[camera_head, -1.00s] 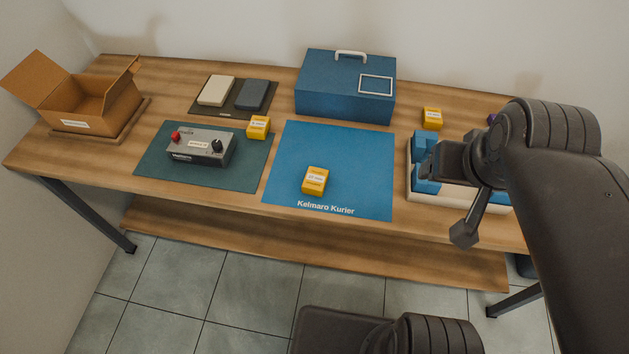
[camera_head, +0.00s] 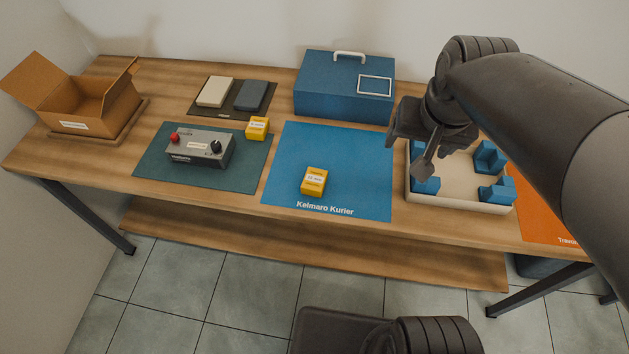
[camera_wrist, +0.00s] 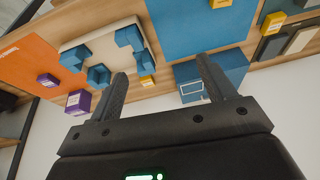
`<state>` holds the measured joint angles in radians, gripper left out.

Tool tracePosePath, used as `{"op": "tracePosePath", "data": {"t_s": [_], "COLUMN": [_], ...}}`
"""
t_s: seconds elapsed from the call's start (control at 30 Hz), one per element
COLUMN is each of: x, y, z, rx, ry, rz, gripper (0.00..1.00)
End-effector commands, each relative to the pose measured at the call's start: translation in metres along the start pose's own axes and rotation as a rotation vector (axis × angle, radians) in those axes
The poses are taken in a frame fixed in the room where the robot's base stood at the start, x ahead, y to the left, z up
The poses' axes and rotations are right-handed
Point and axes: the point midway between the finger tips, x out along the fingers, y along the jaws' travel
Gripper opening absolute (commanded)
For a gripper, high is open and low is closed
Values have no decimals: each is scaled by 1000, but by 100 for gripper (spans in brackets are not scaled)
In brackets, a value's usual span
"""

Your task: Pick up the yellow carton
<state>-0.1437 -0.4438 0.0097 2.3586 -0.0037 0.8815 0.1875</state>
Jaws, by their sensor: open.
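One yellow carton (camera_head: 314,181) sits on the blue mat (camera_head: 350,150), left of my gripper (camera_head: 405,160). A second yellow carton (camera_head: 257,128) stands at the right corner of the green mat. My gripper is open and empty, above the table near the tray's left side. In the wrist view its two fingers (camera_wrist: 160,65) are spread with nothing between them.
A cream tray with blue blocks (camera_head: 460,205) stands right of the blue mat. A blue case (camera_head: 345,88) stands behind it. A grey device (camera_head: 200,146) and an open cardboard box (camera_head: 90,102) are at left. Purple boxes (camera_wrist: 77,102) lie near the orange mat (camera_wrist: 30,60).

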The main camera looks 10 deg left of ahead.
Motion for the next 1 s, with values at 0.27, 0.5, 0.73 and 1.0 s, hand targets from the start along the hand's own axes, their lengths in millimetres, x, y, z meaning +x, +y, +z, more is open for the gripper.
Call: {"op": "tracePosePath", "data": {"t_s": [0.27, 0.5, 0.73, 1.0], "x": [57, 117, 170, 198], "y": [-58, -116, -162, -180], "z": [-35, -48, -44, -36], "rx": [25, 48, 66, 76], "ry": [-134, -238, -313, -342], "rz": [-1, 22, 54, 72], "gripper": [75, 75, 75, 75]}}
